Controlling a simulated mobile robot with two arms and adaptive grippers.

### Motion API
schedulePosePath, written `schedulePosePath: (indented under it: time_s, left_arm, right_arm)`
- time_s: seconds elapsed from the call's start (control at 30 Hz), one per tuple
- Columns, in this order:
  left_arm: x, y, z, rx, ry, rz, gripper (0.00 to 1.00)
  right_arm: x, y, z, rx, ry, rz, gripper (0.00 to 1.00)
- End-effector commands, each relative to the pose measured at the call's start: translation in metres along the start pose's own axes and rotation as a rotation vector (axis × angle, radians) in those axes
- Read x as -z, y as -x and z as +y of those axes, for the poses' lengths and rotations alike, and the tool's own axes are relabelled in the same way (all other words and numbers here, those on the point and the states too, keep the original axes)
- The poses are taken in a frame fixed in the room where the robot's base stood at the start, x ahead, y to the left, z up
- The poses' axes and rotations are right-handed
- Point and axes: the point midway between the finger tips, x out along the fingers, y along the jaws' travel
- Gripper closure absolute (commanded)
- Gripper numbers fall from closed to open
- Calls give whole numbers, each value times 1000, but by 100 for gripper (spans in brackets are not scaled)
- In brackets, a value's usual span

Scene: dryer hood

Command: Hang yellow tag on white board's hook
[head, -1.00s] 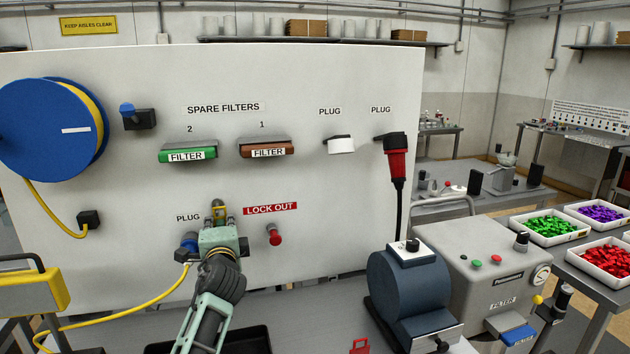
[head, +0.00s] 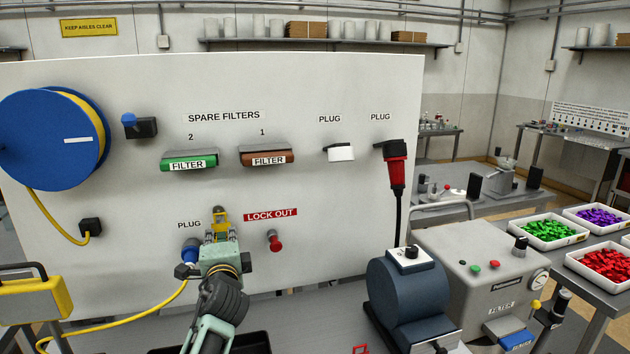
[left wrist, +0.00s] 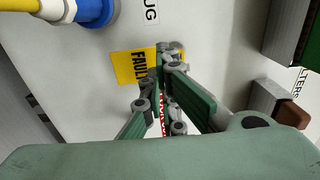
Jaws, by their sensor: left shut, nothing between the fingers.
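The yellow tag (head: 221,214) is at the face of the white board (head: 330,225), left of the red LOCK OUT label. In the left wrist view the tag (left wrist: 129,68) shows part of the word FAULTY and looks flat to the board. My left gripper (head: 220,236) is just below and in front of the tag. In the left wrist view its fingertips (left wrist: 166,62) are shut with nothing between them and overlap the tag's edge; I cannot tell if they touch it. The hook is not clear behind the tag and fingers. My right gripper is not in view.
A blue plug (head: 189,250) with a yellow cable sits close left of my gripper. A red knob (head: 275,241) is to the right. Filters hang above (head: 188,163). A grey machine (head: 480,270) stands at the right. The board between is clear.

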Motion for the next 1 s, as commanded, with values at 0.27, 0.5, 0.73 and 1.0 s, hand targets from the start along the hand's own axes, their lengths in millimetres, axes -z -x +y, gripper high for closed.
schedulePosePath:
  time_s: [0.27,0.5,0.73,1.0]
  left_arm:
    - [0,18,-1,-1,-1,0,100]
    - [0,31,-1,0,1,1,100]
    - [0,35,0,0,0,0,100]
    - [0,35,0,0,0,0,100]
  right_arm:
    - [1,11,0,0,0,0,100]
    - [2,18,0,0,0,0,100]
    - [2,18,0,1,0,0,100]
    - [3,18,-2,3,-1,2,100]
